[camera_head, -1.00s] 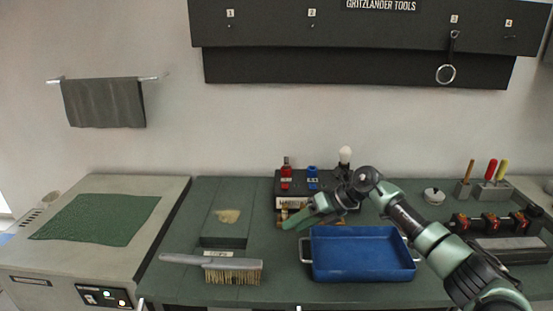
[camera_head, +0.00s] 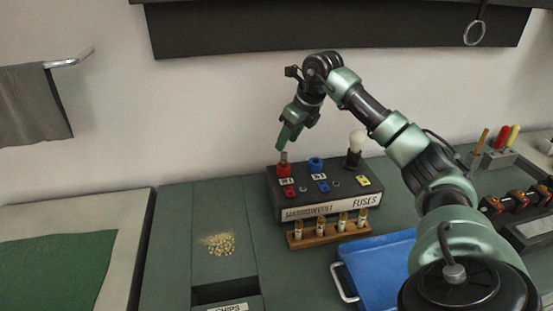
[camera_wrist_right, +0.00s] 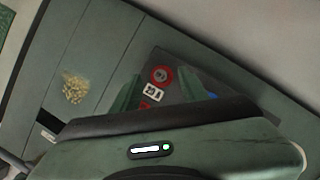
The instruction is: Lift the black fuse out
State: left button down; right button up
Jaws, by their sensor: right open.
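The black fuse box (camera_head: 328,192), labelled FUSES, stands on the bench near the wall. A red socket (camera_head: 284,171) with a dark upright piece (camera_head: 284,157) on it is at its left end. I cannot tell surely whether that piece is the black fuse. A blue socket (camera_head: 316,165) is to its right. My right gripper (camera_head: 286,143) is open and points down just above the red socket. In the right wrist view the red socket (camera_wrist_right: 162,76) shows between the spread fingers (camera_wrist_right: 158,90). My left gripper is not in view.
A white bulb (camera_head: 357,139) stands on the box's right end. A wooden rack (camera_head: 330,235) with several small fuses is in front. A blue tray (camera_head: 380,268) is at front right, partly behind my arm. Pale chips (camera_head: 221,244) lie at left.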

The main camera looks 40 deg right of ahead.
aim_at(285, 153)
jog(key=shift+s+f+p, duration=0.1)
jog(key=shift+f+p, duration=0.2)
jog(key=shift+f, duration=0.55)
jog(key=p+x, duration=0.1)
jog(key=x, duration=0.3)
jog(key=shift+s, duration=0.1)
jog(key=shift+f, duration=0.45)
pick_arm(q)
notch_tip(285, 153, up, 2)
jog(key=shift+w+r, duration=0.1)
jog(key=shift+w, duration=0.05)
pick_arm(e)
grip_shut()
